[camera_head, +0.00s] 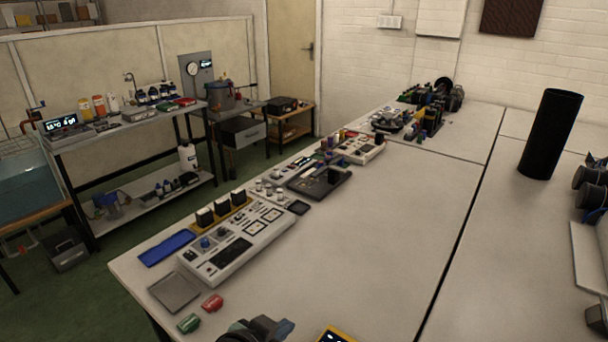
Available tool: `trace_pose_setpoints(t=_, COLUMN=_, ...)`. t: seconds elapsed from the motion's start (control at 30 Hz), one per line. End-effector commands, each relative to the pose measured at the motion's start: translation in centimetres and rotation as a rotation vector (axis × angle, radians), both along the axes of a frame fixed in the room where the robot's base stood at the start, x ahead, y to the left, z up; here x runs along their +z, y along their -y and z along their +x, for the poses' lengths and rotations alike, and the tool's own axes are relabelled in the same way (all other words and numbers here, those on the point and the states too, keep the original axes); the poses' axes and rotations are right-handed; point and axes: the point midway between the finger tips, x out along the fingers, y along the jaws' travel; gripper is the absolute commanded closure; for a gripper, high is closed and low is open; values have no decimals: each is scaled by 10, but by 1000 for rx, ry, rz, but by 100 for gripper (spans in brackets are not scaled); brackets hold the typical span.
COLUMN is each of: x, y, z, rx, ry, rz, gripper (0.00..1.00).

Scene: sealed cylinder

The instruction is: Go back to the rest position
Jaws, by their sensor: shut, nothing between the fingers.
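A tall black cylinder (550,135) stands upright on the right part of the long white table (390,245). It looks plain and dark, and nothing touches it. I cannot make out my gripper anywhere in this view.
A control panel with knobs (238,245), a blue tray (167,248), a grey square plate (175,291) and small red (212,303) and green (189,323) items line the table's left side. Dark equipment (590,190) is cut off at right. The table's middle is clear. A shelf bench (130,125) stands at left.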

Motion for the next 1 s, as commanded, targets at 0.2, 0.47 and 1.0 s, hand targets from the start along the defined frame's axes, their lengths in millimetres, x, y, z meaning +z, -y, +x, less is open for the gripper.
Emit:
trace_pose_setpoints(t=0.2, x=161, y=-2, z=42, rx=222, ry=394, rz=-8, gripper=100)
trace_pose_setpoints(t=0.47, x=356, y=14, z=7, rx=365, ry=905, rz=-169, gripper=100)
trace_pose_setpoints(t=1.0, x=519, y=40, z=-124, rx=340, ry=1442, rz=-466, gripper=100)
